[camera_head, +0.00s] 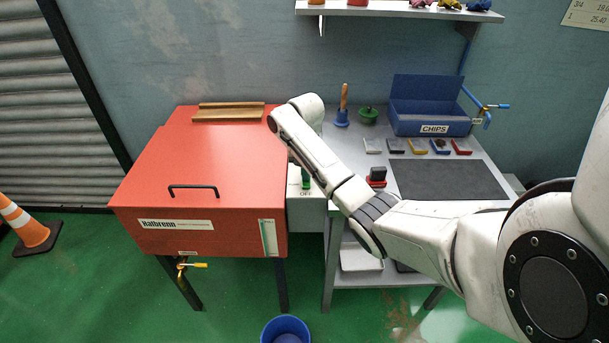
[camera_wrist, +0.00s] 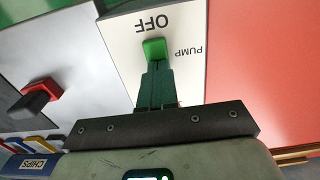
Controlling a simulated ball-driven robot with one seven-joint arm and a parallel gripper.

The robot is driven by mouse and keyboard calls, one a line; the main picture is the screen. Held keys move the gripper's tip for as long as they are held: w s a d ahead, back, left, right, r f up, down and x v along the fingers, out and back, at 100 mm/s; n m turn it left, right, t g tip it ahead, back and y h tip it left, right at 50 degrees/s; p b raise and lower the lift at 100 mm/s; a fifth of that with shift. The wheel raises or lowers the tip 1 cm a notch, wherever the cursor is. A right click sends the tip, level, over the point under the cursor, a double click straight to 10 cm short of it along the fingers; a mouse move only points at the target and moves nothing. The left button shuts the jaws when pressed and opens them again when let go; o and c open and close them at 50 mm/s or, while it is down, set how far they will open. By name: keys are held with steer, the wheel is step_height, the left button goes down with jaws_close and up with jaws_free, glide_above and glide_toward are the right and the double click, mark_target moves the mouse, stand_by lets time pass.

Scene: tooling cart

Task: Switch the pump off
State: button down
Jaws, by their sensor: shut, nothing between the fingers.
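The pump switch is a pale plate (camera_wrist: 122,50) lettered OFF and PUMP, upside down in the wrist view. Its green lever (camera_wrist: 154,48) has its tip close to the word OFF. In the head view the green lever (camera_head: 306,178) shows just above the word OFF, between the red cabinet and the grey bench. My gripper (camera_wrist: 157,68) is shut and empty, its dark fingers pointing at the lever and overlapping its base side in the picture. I cannot tell if they touch it. The part of the plate behind the fingers is hidden. In the head view my arm hides the gripper.
The red cabinet (camera_head: 205,180) stands left of the switch. A blue bucket (camera_head: 286,330) stands on the floor.

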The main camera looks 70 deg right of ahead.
steer(key=shift+d+f, duration=0.15)
steer(key=shift+d, duration=0.15)
steer(key=shift+s+a+r+p, duration=0.15)
steer(key=shift+a+p, duration=0.25)
steer(key=shift+p, duration=0.25)
steer(key=shift+s+a+r+p, duration=0.15)
steer(key=shift+a+p, duration=0.25)
steer(key=shift+p, duration=0.2)
steer(key=shift+r, duration=0.1)
steer(key=shift+r+p, duration=0.3)
steer(key=shift+p, duration=0.1)
step_height(320, 180, up, 11)
steer(key=p, duration=0.1)
steer(key=shift+f, duration=0.15)
steer(key=shift+r, duration=1.2)
